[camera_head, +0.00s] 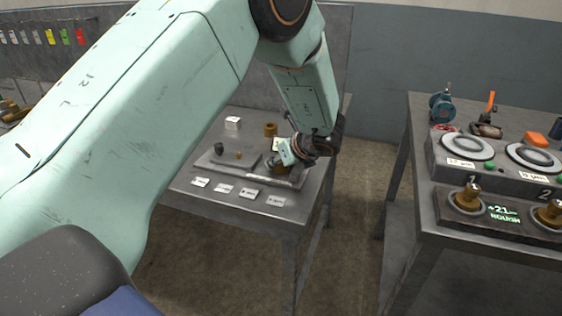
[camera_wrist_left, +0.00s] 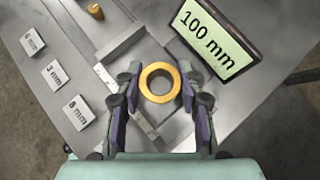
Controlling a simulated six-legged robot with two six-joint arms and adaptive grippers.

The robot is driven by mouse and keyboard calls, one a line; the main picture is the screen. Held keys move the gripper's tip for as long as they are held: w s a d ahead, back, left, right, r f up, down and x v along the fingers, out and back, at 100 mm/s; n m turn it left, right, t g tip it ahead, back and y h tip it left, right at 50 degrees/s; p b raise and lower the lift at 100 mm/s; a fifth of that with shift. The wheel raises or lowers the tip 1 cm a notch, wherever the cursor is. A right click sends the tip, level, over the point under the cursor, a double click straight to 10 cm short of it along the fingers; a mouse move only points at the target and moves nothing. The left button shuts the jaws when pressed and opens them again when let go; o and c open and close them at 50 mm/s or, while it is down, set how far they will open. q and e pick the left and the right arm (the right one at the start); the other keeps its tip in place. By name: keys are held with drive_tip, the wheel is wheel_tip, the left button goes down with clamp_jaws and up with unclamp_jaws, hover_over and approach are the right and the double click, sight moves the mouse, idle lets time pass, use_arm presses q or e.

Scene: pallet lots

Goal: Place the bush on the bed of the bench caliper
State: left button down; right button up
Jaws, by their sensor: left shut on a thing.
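The bush, a brass ring (camera_wrist_left: 145,83), sits between the two fingers of my left gripper (camera_wrist_left: 160,88), which is shut on it. In the head view my left gripper (camera_head: 282,163) is low over the right part of the bench caliper (camera_head: 225,164), a grey flat device on the left table. The caliper's display (camera_wrist_left: 208,38) reads 100 mm in the left wrist view. The grey bed (camera_wrist_left: 122,43) shows around the bush. I cannot tell whether the bush touches the bed. My right gripper is not in view.
Several size labels (camera_wrist_left: 53,73) lie along the table front. A brass ring (camera_head: 270,129), a white block (camera_head: 232,123), a dark cylinder (camera_head: 218,148) and a small brass piece (camera_head: 239,155) stand near the caliper. A second table (camera_head: 430,205) with gauges is at right, across a gap.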

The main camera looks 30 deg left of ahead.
use_arm(q)
drive_tip(key=shift+d+r, duration=0.1)
drive_tip(key=shift+r, duration=0.05)
drive_tip(key=shift+s, duration=0.1)
drive_tip(key=c, duration=1.1)
unclamp_jaws()
drive_tip(key=shift+a+f, duration=0.25)
drive_tip(key=shift+f, duration=0.15)
drive_tip(key=shift+d+r, duration=0.1)
drive_tip(key=shift+r, duration=0.1)
drive_tip(key=shift+r, duration=0.2)
drive_tip(key=shift+p+v, duration=1.6)
drive_tip(key=shift+v, duration=4.4)
